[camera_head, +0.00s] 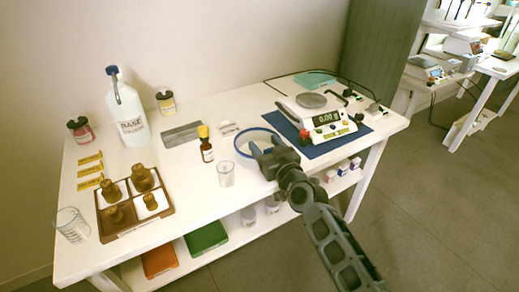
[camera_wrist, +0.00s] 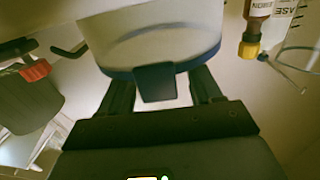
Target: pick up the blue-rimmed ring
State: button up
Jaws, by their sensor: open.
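The blue-rimmed ring (camera_head: 236,146) lies on the white table, left of the blue mat. In the wrist view the ring (camera_wrist: 150,45) is large and close, with a pale wall, a blue rim and a dark blue tab (camera_wrist: 155,83) facing my gripper. My gripper (camera_head: 266,148) is open at the ring's near right side. In the wrist view its two fingers (camera_wrist: 162,88) stand either side of the tab, with visible gaps. I cannot tell whether a finger touches the ring. Part of the ring's near edge is hidden by my gripper in the head view.
A glass beaker (camera_head: 226,174) and a yellow-capped brown bottle (camera_head: 206,146) stand close left of the ring. A balance (camera_head: 325,120) on a blue mat (camera_head: 318,149) is to the right. A brown bottle tray (camera_head: 139,232) and a large white bottle (camera_head: 127,115) are farther left.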

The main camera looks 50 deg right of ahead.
jog(key=shift+c, duration=0.5)
jog(key=c, duration=1)
